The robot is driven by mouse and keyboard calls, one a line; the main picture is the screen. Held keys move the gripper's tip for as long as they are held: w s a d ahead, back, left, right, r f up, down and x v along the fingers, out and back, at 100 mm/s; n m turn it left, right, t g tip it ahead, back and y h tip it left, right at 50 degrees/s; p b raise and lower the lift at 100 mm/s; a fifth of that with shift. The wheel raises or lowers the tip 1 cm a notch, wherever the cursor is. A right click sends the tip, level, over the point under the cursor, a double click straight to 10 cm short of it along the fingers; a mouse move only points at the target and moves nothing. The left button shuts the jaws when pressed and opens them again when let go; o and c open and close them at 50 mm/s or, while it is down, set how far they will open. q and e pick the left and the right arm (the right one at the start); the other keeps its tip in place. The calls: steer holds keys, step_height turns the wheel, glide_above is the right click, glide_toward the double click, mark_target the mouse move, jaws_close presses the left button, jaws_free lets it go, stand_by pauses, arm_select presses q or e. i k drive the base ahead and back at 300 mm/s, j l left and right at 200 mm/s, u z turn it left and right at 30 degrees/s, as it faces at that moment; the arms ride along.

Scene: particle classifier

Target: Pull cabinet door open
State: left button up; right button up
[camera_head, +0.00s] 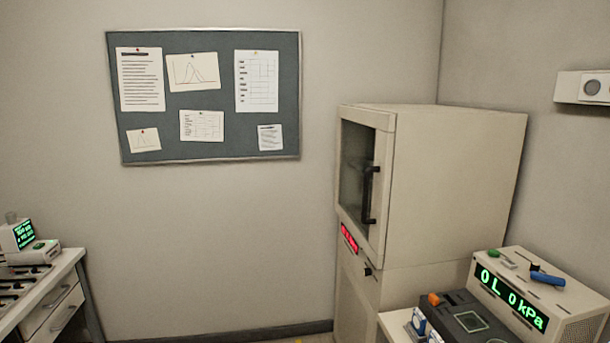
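A tall beige cabinet (455,190) stands in the corner at the right of the head view. Its upper door (385,215) has a beige frame around a dark glass pane (355,165) and faces left. The door looks shut. A black vertical bar handle (369,195) is fixed on the door's right side. A red lit display (349,238) sits below the glass, and a small dark knob (369,270) is lower down. Neither of my grippers shows in this view.
At the lower right, a device with a green display (510,302) and a dark unit (468,318) stand close before the cabinet. A drawer bench (60,295) with a small instrument (22,240) is at the left. Floor between appears clear. A pinboard (210,145) hangs on the wall.

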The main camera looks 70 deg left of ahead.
mark_target(374, 245)
steer(key=u, duration=1.9)
